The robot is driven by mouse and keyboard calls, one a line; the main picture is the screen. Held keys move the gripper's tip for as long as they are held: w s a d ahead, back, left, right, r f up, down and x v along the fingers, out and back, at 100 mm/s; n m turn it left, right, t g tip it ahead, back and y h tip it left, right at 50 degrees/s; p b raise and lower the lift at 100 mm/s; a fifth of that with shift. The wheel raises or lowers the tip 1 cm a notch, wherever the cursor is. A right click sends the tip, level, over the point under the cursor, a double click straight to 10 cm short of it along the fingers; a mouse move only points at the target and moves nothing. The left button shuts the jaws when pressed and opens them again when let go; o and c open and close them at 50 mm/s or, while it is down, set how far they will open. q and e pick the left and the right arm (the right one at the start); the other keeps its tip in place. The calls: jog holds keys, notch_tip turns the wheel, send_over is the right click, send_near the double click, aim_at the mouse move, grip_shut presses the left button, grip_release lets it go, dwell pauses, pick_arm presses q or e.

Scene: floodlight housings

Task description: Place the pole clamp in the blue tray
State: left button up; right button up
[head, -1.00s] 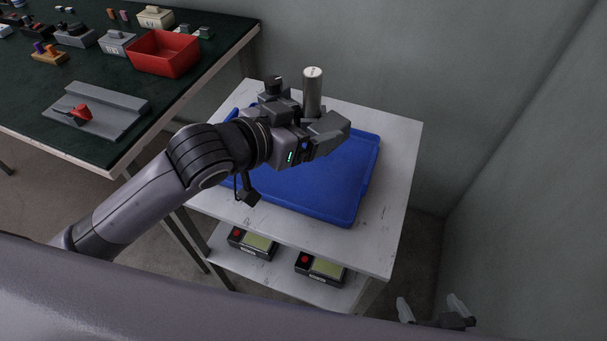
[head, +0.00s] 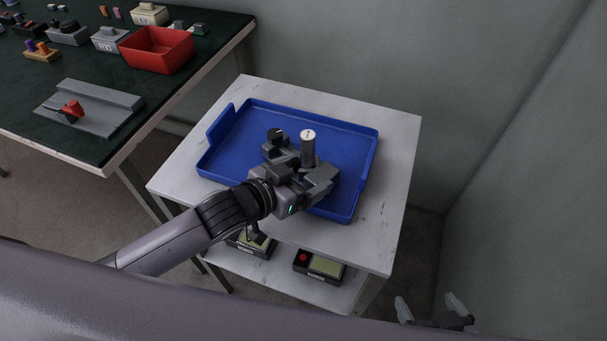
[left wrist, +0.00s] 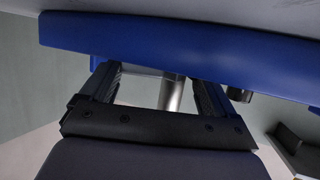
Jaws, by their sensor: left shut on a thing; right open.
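The pole clamp shows as an upright silver cylinder (head: 308,146) with a pale top; a black knob beside it seems part of it. My left gripper (head: 304,165) is shut on it, over the middle to front of the blue tray (head: 235,150). The fingers hide the clamp's lower part, so I cannot tell whether it touches the tray floor. In the left wrist view the cylinder (left wrist: 171,93) stands between the fingers, with the blue tray (left wrist: 190,45) beyond. My right gripper (head: 432,307) is open and empty at the lower right, away from the tray.
The tray lies on a white table (head: 385,190) against grey walls. Boxes with red buttons (head: 320,266) lie on its lower shelf. A green-topped bench (head: 95,85) at the left holds a red bin (head: 157,50), a grey fixture (head: 90,110) and several small parts.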

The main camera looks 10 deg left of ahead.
pick_arm(q)
jog(key=shift+r, duration=0.15)
jog(key=o, duration=1)
jog(key=shift+f, duration=0.2)
jog(key=shift+r, duration=0.15)
jog(key=v, duration=1.2)
jog(key=shift+a, duration=0.1)
